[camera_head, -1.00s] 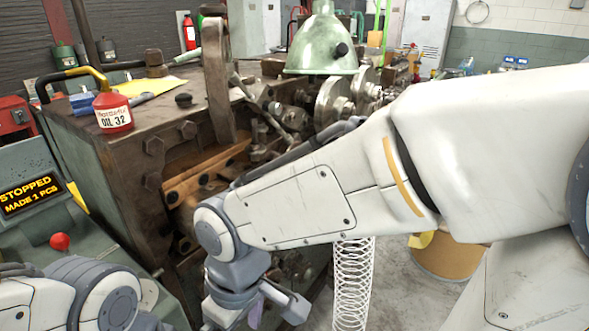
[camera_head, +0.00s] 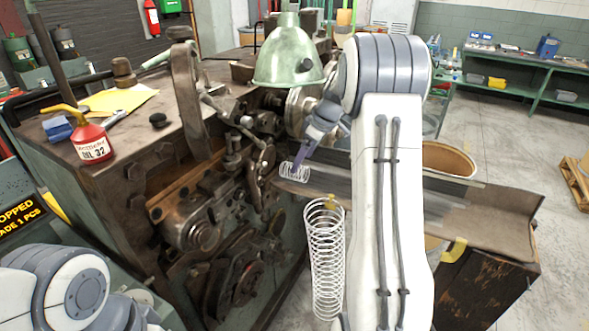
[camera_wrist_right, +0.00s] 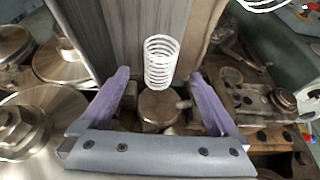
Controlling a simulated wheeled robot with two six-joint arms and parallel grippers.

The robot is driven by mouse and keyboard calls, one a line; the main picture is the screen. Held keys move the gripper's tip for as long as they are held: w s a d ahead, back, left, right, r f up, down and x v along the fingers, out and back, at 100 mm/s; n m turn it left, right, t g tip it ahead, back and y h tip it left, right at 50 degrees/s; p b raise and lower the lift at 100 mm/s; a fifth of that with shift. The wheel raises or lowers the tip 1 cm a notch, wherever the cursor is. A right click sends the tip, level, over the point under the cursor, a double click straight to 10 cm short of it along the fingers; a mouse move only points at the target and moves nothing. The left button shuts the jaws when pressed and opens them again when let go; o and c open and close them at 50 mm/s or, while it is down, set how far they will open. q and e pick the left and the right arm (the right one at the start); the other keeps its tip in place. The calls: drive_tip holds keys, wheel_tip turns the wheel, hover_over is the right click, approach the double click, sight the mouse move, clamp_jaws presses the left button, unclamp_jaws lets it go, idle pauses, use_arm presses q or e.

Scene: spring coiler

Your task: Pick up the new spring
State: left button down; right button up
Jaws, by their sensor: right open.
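The new spring, a short white wire coil (camera_head: 294,171), is at the left end of a metal chute (camera_head: 340,186), beside the coiling machine (camera_head: 215,215). It also shows in the right wrist view (camera_wrist_right: 161,62). My right gripper (camera_head: 299,158) is at the small spring, with one purple finger visible in the head view. In the right wrist view its two purple fingers (camera_wrist_right: 160,78) are spread wide, with the spring in line with the gap between them and clear space on both sides. My left arm shows at the lower left; its gripper is out of view.
A long white spring (camera_head: 325,260) hangs in front of the chute. A green lamp shade (camera_head: 288,55) is above the work area. A red oil can (camera_head: 92,140) stands on the machine top. A round bin (camera_head: 448,160) is behind the chute. Floor is open at right.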

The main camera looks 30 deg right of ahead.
drive_tip(key=p+x, duration=0.2)
drive_tip(key=x, duration=0.2)
drive_tip(key=shift+w+a+f, duration=0.2)
drive_tip(key=shift+w+f, duration=0.15)
drive_tip(key=shift+f, duration=0.35)
drive_tip(key=c, duration=1.5)
